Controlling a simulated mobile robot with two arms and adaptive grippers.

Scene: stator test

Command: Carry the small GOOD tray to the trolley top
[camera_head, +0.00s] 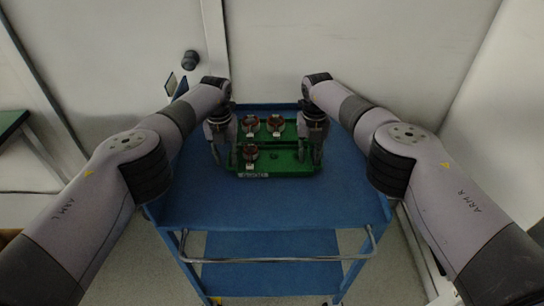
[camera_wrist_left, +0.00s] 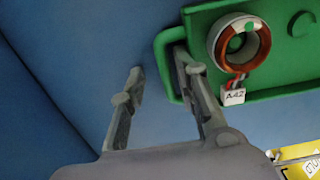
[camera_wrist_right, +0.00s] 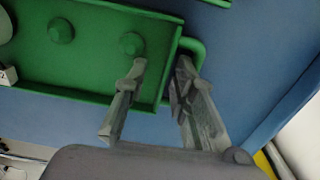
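The small green tray (camera_head: 275,170) rests on the blue trolley top (camera_head: 190,200), with a pale label on its front edge too small to read surely. It holds one copper-wound stator (camera_head: 250,153), tagged A42 in the left wrist view (camera_wrist_left: 238,45), and bare green pegs (camera_wrist_right: 131,43). My left gripper (camera_head: 219,158) is at the tray's left end, open, its fingers either side of the left handle (camera_wrist_left: 160,55) with a gap. My right gripper (camera_head: 312,158) is at the right end, fingers apart, by the right handle (camera_wrist_right: 197,52); whether they touch it is unclear.
A second green tray (camera_head: 290,127) with two stators sits just behind on the trolley top. The front of the trolley top is clear. A metal rail (camera_head: 275,261) runs along the trolley's front, above a lower shelf. Pale walls stand behind and to the right.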

